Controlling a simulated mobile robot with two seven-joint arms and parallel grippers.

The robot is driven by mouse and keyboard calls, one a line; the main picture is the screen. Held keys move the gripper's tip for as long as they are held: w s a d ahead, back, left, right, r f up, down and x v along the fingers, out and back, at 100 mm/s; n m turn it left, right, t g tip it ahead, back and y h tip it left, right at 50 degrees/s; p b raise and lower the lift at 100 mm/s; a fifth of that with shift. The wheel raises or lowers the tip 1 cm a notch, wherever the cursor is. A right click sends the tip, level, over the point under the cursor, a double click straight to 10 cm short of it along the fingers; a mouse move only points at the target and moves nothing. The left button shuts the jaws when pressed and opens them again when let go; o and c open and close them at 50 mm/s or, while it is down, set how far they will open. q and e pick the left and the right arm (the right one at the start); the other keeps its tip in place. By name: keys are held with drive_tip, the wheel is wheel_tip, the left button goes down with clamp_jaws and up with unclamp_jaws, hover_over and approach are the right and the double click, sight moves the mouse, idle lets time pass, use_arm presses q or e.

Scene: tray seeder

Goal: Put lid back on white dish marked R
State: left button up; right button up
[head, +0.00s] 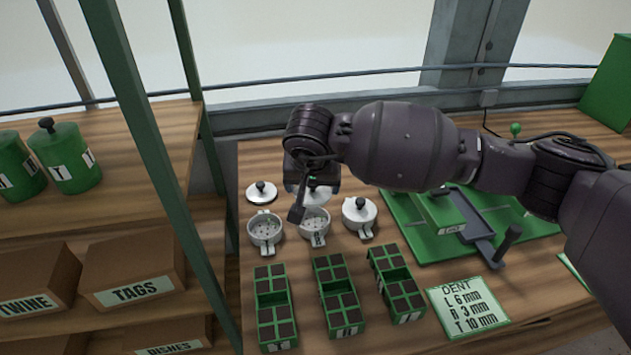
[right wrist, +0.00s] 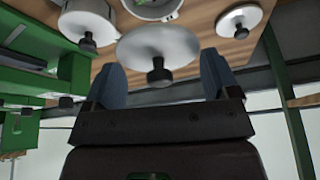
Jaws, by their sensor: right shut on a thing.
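Three white dishes stand in a row in the head view. The left dish (head: 265,232) and the middle dish (head: 314,230) are open with small dark specks inside; the right dish (head: 359,220) has its lid on. Their front tags are too small to read. My right gripper (head: 309,200) is at the middle dish, shut on a white lid (right wrist: 148,42) with a black knob (right wrist: 160,76). In the right wrist view the lid lies between the two fingers, beside the open middle dish. Its height above the table is unclear. My left gripper is not in view.
A loose lid (head: 262,197) lies behind the left dish. Green seed trays (head: 274,299) stand in front, with a DENT card (head: 467,309) at their right. A green machine (head: 434,215) stands right of the dishes. A shelf post (head: 150,130) rises at left.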

sight(312, 194)
drive_tip(key=shift+f, duration=0.6)
drive_tip(key=shift+f+b, duration=0.75)
drive_tip(key=shift+f, duration=1.25)
drive_tip(key=shift+f+b, duration=0.4)
drive_tip(key=shift+f, duration=0.1)
drive_tip(key=shift+f, duration=0.15)
